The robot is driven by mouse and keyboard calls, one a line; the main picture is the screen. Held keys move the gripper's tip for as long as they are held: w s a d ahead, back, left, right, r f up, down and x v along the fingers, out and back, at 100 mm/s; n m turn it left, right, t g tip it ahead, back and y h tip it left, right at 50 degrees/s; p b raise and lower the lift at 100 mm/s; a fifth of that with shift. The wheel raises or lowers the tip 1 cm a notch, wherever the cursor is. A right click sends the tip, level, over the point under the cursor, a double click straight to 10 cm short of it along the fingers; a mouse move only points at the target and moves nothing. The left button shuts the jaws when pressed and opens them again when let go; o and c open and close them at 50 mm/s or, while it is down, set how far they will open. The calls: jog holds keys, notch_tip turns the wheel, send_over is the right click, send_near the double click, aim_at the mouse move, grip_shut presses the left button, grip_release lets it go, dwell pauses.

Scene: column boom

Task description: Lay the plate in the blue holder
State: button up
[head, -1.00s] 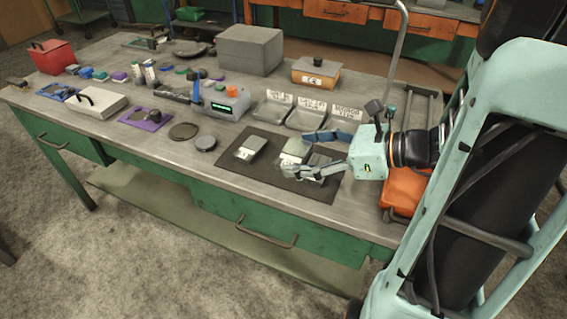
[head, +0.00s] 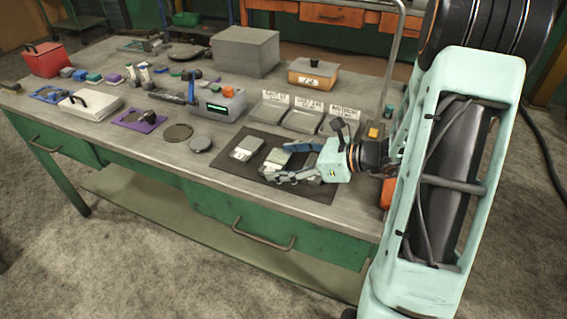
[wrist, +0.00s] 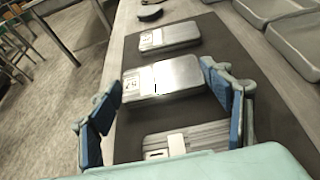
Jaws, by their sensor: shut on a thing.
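Several grey metal plates with pale labels lie in a row over a dark mat (head: 228,166). My gripper (wrist: 160,82) has its two blue-padded fingers at opposite ends of the middle plate (wrist: 180,75), shut on it. The same middle plate (head: 277,157) shows in the head view. One plate (wrist: 168,38) lies beyond it and another (wrist: 200,136) lies nearer my wrist, partly hidden. The middle plate's height above the mat is hard to tell. The blue holder (head: 44,94) lies flat at the table's far left, apart from my gripper.
A purple holder (head: 127,123), a white handled case (head: 88,106) and round dark discs (head: 178,132) lie left of the mat. A grey instrument (head: 215,103) with a green display and labelled trays (head: 268,115) stand behind it. A grey box (head: 245,50) is at the back.

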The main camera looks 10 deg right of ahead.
jog(key=shift+f, duration=0.15)
jog(key=o, duration=1.3)
jog(key=shift+f, duration=0.15)
jog(key=o, duration=0.5)
